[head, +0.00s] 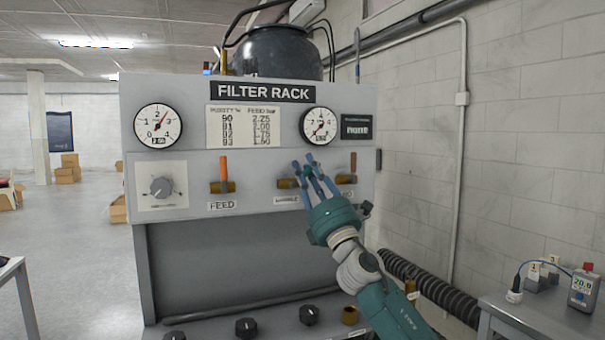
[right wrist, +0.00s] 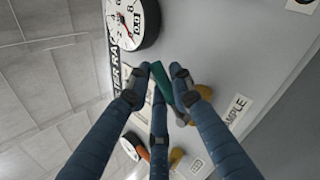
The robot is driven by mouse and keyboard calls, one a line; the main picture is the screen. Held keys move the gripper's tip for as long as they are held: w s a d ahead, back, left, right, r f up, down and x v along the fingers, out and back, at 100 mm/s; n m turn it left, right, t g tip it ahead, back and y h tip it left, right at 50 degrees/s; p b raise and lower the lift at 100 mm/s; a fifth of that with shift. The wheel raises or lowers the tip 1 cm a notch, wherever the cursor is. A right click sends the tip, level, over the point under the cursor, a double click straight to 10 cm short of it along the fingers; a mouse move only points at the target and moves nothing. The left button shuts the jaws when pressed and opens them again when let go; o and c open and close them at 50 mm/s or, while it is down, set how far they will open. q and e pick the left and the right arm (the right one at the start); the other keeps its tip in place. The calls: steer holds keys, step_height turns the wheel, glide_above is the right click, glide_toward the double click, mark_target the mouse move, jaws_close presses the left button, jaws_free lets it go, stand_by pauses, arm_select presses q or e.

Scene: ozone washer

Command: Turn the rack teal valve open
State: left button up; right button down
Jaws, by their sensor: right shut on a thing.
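The filter rack (head: 250,130) has a row of valves on its front panel. The teal valve handle (right wrist: 163,84) shows between my fingers in the right wrist view, beside its brass body (right wrist: 203,91) and the SAMPLE label (right wrist: 236,111). In the head view the brass body (head: 287,183) shows left of my fingers, which largely hide the handle. My right gripper (head: 308,170) is shut on the teal handle; its fingertips (right wrist: 163,75) close around it. The handle's exact angle is hard to tell. My left gripper is out of view.
An orange-handled FEED valve (head: 223,172) is to the left, and a brown-handled valve (head: 352,165) is close on the right. Two gauges (head: 158,127) (head: 319,126) sit above. A side table (head: 545,315) with devices stands at the lower right. Black knobs (head: 245,327) line the lower shelf.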

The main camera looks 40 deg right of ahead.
steer(key=shift+s+d+f+m+g+h+b, duration=0.1)
steer(key=shift+d+f+m+g+h+b, duration=0.2)
steer(key=shift+f+m+g+h+b, duration=1.4)
steer(key=shift+s+d+r+m+g+h+p, duration=0.1)
steer(key=shift+d+r+m+g+h+p, duration=0.35)
steer(key=shift+m+h, duration=2.85)
steer(key=shift+d+f+m+g+h+b, duration=0.1)
steer(key=shift+f+m+g+h+b, duration=0.8)
steer(key=shift+m, duration=2.8)
steer(key=shift+r+g+h+p, duration=0.4)
steer(key=shift+g, duration=0.25)
steer(key=c, duration=1.5)
jaws_free()
steer(key=v, duration=1.2)
steer(key=shift+f, duration=0.1)
